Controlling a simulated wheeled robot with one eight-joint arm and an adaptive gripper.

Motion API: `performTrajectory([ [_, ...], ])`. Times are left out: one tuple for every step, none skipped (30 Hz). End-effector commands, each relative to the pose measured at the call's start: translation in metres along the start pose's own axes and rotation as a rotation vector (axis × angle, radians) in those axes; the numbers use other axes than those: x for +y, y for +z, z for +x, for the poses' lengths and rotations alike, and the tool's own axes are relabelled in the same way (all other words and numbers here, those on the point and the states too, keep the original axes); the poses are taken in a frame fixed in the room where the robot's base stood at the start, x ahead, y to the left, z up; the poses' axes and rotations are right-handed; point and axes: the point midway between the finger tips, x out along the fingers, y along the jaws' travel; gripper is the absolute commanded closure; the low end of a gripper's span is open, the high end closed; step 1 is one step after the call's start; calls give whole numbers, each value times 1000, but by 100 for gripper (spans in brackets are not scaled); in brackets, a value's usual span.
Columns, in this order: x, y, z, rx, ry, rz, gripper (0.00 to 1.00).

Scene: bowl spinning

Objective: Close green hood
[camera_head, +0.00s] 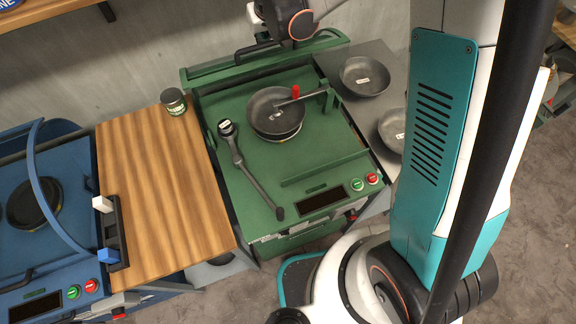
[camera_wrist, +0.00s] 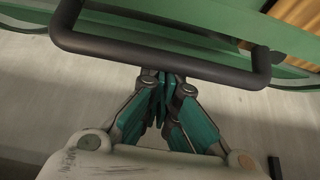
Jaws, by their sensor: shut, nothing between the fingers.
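The green hood (camera_head: 215,69) is a long green frame raised at the back of the green machine (camera_head: 235,185). It stands open, with the machine's top uncovered. A dark bar handle (camera_head: 240,52) sticks out from the hood. In the wrist view the handle (camera_wrist: 150,62) spans the upper part of the picture in front of the green hood surface (camera_wrist: 140,20). My gripper (camera_wrist: 162,78) is shut and empty, its fingertips right at the middle of the handle bar. I cannot tell whether they touch it.
A dark bowl (camera_head: 262,119) sits on a turntable on the machine, beside a black-handled tool (camera_head: 240,160). Two grey bowls (camera_head: 364,77) lie on the grey counter at right. A wooden counter (camera_head: 160,190) with a can (camera_head: 173,101) and a blue machine (camera_head: 62,185) are at left.

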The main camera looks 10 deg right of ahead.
Motion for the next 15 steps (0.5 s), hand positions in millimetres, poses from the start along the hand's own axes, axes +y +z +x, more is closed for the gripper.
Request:
performTrajectory([
  [0,3,-3,-1,0,0,100],
  [0,4,-4,-1,0,0,100],
  [0,4,-5,-1,0,0,100],
  [0,5,-5,-1,0,0,100],
  [0,5,-6,-1,0,0,100],
  [0,6,-6,-1,0,0,100],
  [0,6,-6,-1,0,0,100],
  [0,7,-7,-1,0,0,100],
  [0,9,-8,-1,0,0,100],
  [0,11,-9,-1,0,0,100],
  [0,13,-11,-1,0,0,100],
  [0,16,-13,-1,0,0,100],
  [0,18,-14,-1,0,0,100],
  [0,20,-15,-1,0,0,100],
  [0,22,-17,-1,0,0,100],
])
